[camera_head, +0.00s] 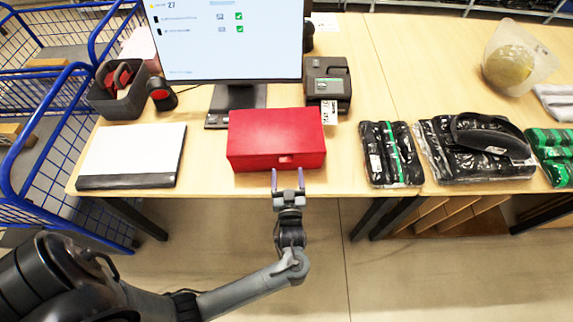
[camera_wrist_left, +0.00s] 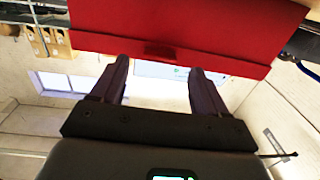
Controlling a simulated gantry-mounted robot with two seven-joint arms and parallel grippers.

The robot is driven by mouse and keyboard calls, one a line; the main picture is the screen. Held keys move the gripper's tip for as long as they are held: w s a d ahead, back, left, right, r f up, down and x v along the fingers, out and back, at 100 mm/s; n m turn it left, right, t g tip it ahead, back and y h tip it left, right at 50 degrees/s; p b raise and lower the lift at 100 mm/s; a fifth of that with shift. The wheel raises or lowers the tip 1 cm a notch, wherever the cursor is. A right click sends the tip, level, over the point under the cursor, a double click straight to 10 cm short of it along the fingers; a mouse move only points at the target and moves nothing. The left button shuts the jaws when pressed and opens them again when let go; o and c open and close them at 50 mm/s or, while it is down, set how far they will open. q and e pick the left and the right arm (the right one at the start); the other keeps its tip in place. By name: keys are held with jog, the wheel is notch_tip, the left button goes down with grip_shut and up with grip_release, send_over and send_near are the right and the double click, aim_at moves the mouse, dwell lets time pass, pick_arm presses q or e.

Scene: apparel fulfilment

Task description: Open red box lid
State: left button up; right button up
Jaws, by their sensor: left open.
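The red box (camera_head: 276,138) sits on the table near its front edge, in front of the monitor. Its lid is shut, with a small tab (camera_head: 286,160) at the middle of the front side. My left gripper (camera_head: 288,175) is open and empty, just in front of the box, with its fingers pointing at the tab. In the left wrist view the two fingers (camera_wrist_left: 156,80) point toward the red box (camera_wrist_left: 190,25), one on each side of its dark tab (camera_wrist_left: 160,50). I cannot tell whether they touch the box. My right gripper is not in view.
A monitor (camera_head: 225,40) and a label printer (camera_head: 328,82) stand behind the box. A white flat panel (camera_head: 132,152) lies to the left, by a dark bin (camera_head: 120,100). Bagged garments (camera_head: 391,153) lie to the right. Blue wire carts stand at the far left.

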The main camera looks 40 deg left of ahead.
pick_arm(q)
jog(key=shift+x, duration=2.25)
jog(key=shift+c, duration=0.3)
grip_shut()
jog(key=shift+r, duration=0.1)
